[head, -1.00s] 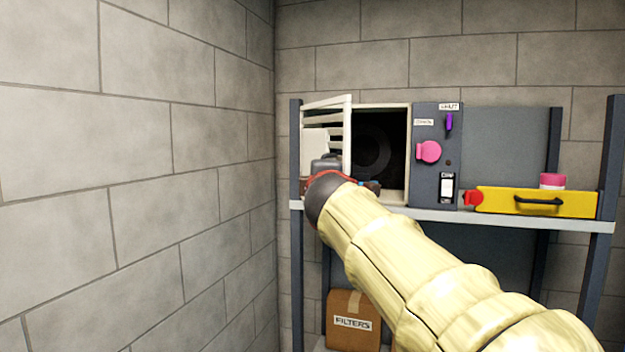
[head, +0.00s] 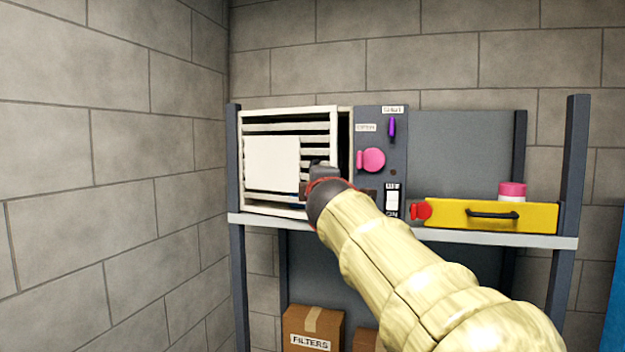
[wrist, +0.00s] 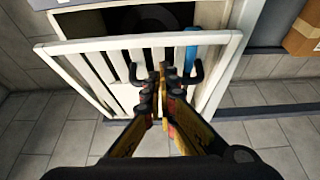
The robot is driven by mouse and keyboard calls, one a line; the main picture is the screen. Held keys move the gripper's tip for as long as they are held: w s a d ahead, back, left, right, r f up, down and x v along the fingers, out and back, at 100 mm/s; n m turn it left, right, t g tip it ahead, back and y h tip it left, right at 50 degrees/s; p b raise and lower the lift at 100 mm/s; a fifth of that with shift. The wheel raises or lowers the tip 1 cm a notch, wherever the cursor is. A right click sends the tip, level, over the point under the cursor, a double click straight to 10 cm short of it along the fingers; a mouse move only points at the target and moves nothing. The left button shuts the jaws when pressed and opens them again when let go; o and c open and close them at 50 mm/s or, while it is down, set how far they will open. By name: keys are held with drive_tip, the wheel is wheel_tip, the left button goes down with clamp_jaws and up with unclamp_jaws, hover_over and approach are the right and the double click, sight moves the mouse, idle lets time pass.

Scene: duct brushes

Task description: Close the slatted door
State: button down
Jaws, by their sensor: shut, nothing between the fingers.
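The slatted door (head: 318,126) is a white frame with slats and a pale plate on it. In the head view it hangs at the left of the cabinet opening and stands ajar, with a dark gap (head: 343,135) past its right edge. In the wrist view the slatted door (wrist: 85,48) lies across the picture, with the dark opening (wrist: 125,20) behind it. My gripper (wrist: 158,78) is shut and empty, at the door's slats; whether it touches them I cannot tell. Black hooked ends, perhaps a handle, show on both sides of its fingers. My wrist hides the door's lower right corner in the head view.
Right of the door is a dark panel with a pink knob (head: 371,160) and a purple lever (head: 392,128). A yellow drawer (head: 470,214) with a red latch (head: 421,210) sits farther right. A block wall (head: 120,130) stands close on the left.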

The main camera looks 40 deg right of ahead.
drive_tip(key=shift+n+t+y, duration=0.5)
drive_tip(key=shift+n+y, duration=0.2)
drive_tip(key=shift+y, duration=0.2)
drive_tip(key=d+p, duration=0.1)
drive_tip(key=p, duration=0.2)
drive_tip(key=w+d+p, duration=0.1)
drive_tip(key=d+p, duration=0.1)
drive_tip(key=p, duration=0.1)
drive_tip(key=d+p, duration=0.1)
drive_tip(key=p, duration=0.3)
drive_tip(key=shift+w+d+r, duration=0.1)
drive_tip(key=shift+w+d, duration=0.15)
drive_tip(key=shift+d, duration=0.15)
